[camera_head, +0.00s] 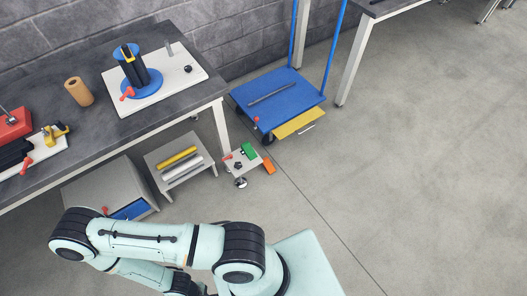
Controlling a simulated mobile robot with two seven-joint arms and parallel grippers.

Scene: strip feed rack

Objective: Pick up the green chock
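The green chock (249,150) is a small green block at the back right of a small low grey platform (237,172) on the floor, just right of the workbench leg. An orange block (269,167) sits at that platform's right edge, and a small red item (227,157) is at its left. One pale mint arm of mine crosses the bottom of the head view, well in front of the platform. No gripper fingers can be made out, so neither gripper's opening shows.
A blue cart (285,84) with a yellow plate stands behind the platform. A low grey stand (163,146) with yellow and silver bars is to its left, beside a grey box (85,186). The dark workbench (95,118) is at left. Floor at right is clear.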

